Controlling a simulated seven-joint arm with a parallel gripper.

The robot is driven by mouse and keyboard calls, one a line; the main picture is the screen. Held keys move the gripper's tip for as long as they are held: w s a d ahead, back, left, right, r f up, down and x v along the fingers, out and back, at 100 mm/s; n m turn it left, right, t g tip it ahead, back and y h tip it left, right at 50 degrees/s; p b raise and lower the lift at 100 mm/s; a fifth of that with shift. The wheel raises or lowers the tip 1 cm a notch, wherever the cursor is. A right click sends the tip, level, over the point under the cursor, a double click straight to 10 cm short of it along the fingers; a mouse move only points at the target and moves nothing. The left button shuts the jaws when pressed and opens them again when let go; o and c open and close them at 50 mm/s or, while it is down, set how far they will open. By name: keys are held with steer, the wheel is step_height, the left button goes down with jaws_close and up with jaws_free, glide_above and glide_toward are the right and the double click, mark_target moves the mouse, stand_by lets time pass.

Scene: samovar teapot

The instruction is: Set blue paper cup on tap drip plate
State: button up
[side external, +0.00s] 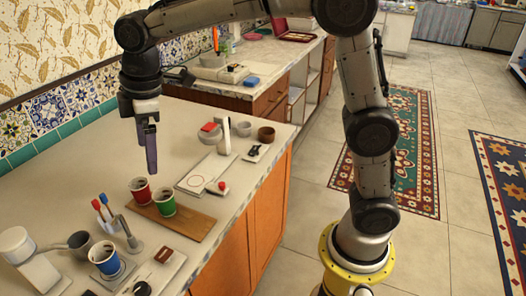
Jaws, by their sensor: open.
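The blue paper cup (105,258) stands upright at the lower left of the counter. It seems to rest on a small dark round base, close to a grey tap (131,238). A white plate with a ring mark (200,176) lies farther right, beside a white upright post (224,136). I cannot tell which of these spots is the tap drip plate. My gripper (151,174) points down, open and empty, above the counter behind the red cup (140,190). It is well apart from the blue cup. The gap between its fingers is hidden from this side.
The red cup and a green cup (165,202) stand on a wooden board (190,224) between the blue cup and the white plate.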

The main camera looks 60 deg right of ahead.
steer(key=s+d+r+m+t, duration=0.1)
steer(key=s+d+r+m, duration=0.1)
steer(key=s+d+m, duration=0.3)
steer(key=s+d+r+t, duration=0.1)
steer(key=s+d, duration=0.3)
steer(key=s, duration=0.4)
steer(key=s+d+f+m, duration=0.2)
steer(key=s+m, duration=0.1)
steer(key=s, duration=0.3)
steer(key=s+d+f+m+t, duration=0.1)
steer(key=s+d+f+m, duration=0.1)
steer(key=s, duration=0.5)
steer(key=shift+f+m+h, duration=0.3)
steer(key=shift+f+m, duration=0.3)
